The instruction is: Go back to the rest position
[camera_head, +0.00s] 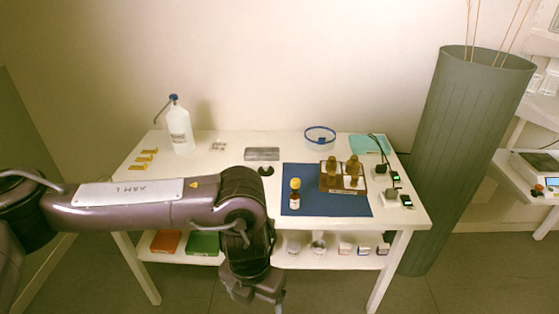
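My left arm comes in from the left, and its gripper (258,292) hangs down in front of the table's front edge at the bottom of the view. Its fingers are small and dark, and I cannot tell whether they are open. My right gripper is not in view. A small brown bottle with a yellow cap and white label (295,196) stands upright on the blue mat (325,208). To its right, a wooden rack (345,190) holds several brown bottles (353,166). The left gripper is apart from the bottle and the rack.
A tall grey cylinder (455,150) stands at right.

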